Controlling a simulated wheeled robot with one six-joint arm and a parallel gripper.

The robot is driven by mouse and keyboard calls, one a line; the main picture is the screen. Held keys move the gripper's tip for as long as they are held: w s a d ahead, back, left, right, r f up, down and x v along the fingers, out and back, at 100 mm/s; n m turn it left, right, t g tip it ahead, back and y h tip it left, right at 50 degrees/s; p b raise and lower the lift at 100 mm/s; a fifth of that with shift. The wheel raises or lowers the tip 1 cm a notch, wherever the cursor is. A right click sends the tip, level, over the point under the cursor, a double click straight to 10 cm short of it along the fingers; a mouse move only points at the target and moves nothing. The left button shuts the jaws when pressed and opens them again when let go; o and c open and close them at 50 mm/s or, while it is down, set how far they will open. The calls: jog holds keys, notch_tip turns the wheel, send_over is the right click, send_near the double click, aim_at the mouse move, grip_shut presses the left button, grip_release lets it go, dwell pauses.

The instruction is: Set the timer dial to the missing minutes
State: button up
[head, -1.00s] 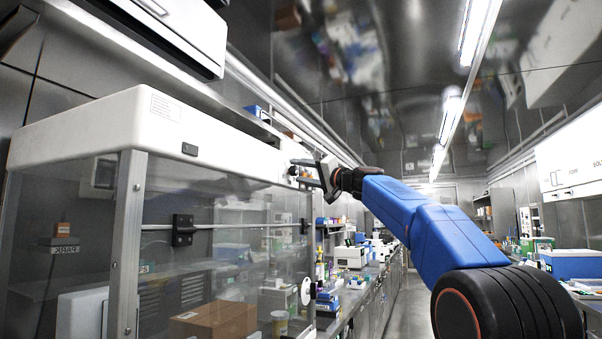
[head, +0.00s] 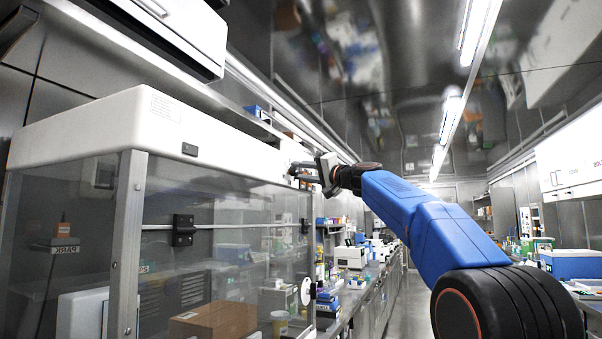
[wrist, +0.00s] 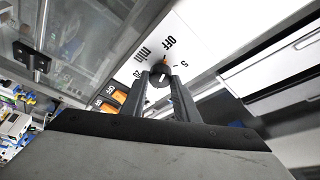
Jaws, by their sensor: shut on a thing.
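The timer dial (wrist: 159,76) is a dark round knob on the white panel (wrist: 196,36) of the hood, in the wrist view. Its orange mark shows at the top, near the printed "OFF". The words "min", "5" and "20" are printed around it; other marks are hidden by my fingers. My gripper (wrist: 160,88) is shut on the dial, one finger on each side. In the head view my gripper (head: 304,171) is at the right end of the hood's white top, and the dial is too small to make out there.
Orange switches (wrist: 118,97) sit on the panel beside the dial. The hood's glass front (head: 225,240) is below and left of my gripper. A brown box (head: 213,320) stands behind the glass. A bench (head: 375,285) with equipment runs along the aisle, whose floor is clear.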

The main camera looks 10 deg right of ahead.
jog(key=m+h, duration=0.1)
jog(key=m, duration=0.1)
jog(key=m+g+h, duration=0.1)
jog(key=m, duration=0.2)
jog(key=shift+r+m, duration=0.1)
jog(key=shift+m, duration=0.2)
jog(key=shift+m+g+h, duration=0.5)
jog(key=shift+m+g, duration=0.4)
jog(key=shift+m, duration=1.4)
jog(key=o, duration=1.1)
jog(key=shift+c, duration=0.2)
jog(key=shift+r, duration=0.1)
jog(key=shift+s, duration=0.1)
jog(key=v, duration=1.7)
jog(key=shift+d, duration=0.2)
